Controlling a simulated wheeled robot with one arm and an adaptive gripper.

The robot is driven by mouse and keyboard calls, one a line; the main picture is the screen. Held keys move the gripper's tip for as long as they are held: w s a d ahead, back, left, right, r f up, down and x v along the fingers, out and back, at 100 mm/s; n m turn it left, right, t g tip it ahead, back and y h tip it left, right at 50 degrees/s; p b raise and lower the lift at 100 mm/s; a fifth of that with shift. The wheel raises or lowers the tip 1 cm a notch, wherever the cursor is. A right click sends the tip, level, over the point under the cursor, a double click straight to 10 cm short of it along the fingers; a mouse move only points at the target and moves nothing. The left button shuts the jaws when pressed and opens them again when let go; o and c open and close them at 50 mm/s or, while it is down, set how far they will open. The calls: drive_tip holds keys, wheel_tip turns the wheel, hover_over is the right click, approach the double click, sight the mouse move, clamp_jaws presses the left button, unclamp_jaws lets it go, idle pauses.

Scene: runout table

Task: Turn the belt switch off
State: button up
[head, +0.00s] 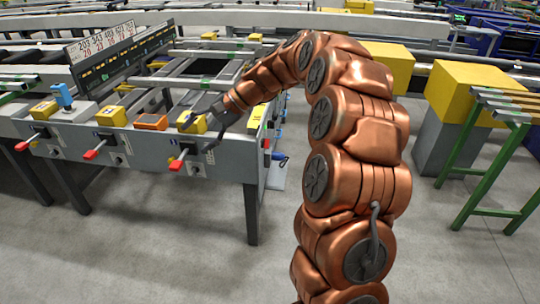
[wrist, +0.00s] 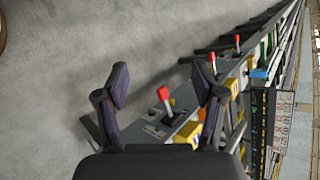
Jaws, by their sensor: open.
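Several red-tipped lever switches stick out from the front of the grey runout table (head: 228,150). In the head view they are the right lever (head: 177,164), the middle lever (head: 92,154) and the left lever (head: 22,145). I cannot tell from labels which is the belt switch. My gripper (head: 197,136) is over the table's front edge, close to the right lever. In the wrist view my gripper (wrist: 162,76) is open and empty. A red lever (wrist: 166,98) shows between its fingers, apart from both. Two more levers show farther back.
Yellow boxes (head: 111,116) and an orange box (head: 151,122) sit along the table's front ledge. A blue-topped device (head: 62,96) and a number board (head: 118,57) stand at the left. Green trestles (head: 495,150) stand at the right. The floor (head: 190,245) before the table is clear.

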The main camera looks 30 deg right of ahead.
drive_tip(key=w+d+f+m+t+b, duration=0.3)
drive_tip(key=w+d+f+b, duration=0.2)
drive_tip(key=w+d+f, duration=0.3)
drive_tip(key=m+t+h+b, duration=0.2)
drive_tip(key=m+t+b, duration=0.45)
drive_tip(key=b, duration=0.55)
approach(265, 143)
drive_tip(key=x, duration=0.8)
drive_tip(key=shift+w+d+f+m+b, duration=0.2)
drive_tip(key=shift+d+f+m+b, duration=0.15)
drive_tip(key=shift+c, duration=0.3)
drive_tip(key=c, duration=1.1)
